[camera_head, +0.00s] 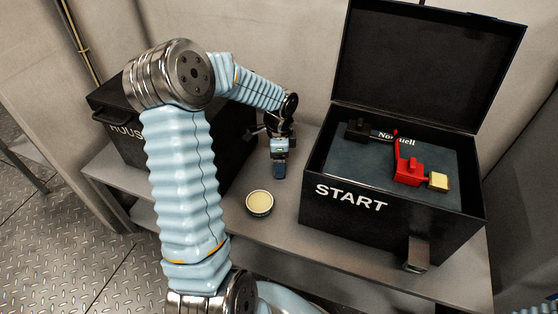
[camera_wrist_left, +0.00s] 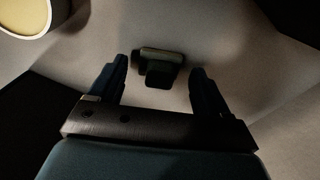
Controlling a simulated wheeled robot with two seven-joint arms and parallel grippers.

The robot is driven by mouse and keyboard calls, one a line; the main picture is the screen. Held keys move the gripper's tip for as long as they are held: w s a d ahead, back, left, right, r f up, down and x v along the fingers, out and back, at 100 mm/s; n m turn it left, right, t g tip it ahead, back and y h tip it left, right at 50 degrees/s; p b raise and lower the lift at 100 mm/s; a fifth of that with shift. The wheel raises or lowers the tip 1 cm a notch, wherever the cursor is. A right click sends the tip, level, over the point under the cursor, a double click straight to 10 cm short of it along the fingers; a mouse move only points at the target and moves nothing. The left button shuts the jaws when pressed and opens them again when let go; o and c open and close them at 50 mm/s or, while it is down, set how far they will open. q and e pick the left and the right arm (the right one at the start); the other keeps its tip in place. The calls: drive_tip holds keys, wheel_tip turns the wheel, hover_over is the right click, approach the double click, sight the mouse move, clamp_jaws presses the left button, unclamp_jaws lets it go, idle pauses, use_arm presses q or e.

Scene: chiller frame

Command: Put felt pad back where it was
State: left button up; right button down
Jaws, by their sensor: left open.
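My left gripper (camera_head: 279,170) points down over the grey shelf, between the two black boxes. In the left wrist view its fingers (camera_wrist_left: 158,68) are apart and nothing is held. A small dark greenish piece (camera_wrist_left: 160,54) lies on the shelf beyond the fingertips, framed in the gap; the gripper hides it in the head view. A round piece with a cream top and dark green side (camera_head: 259,203) stands on the shelf just in front of the gripper; it also shows in the left wrist view (camera_wrist_left: 24,14). I cannot tell which piece is the felt pad. My right gripper is out of view.
The open black START box (camera_head: 345,221) stands at right, its lid (camera_head: 428,62) raised. Another black box (camera_head: 112,107) stands at left, partly behind my arm. The shelf (camera_head: 282,240) is bare in front.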

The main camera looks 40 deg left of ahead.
use_arm(q)
wheel_tip(320, 180, up, 11)
drive_tip(key=p, duration=0.1)
drive_tip(key=shift+r+p, duration=0.2)
drive_tip(key=shift+p, duration=0.1)
idle(2.0)
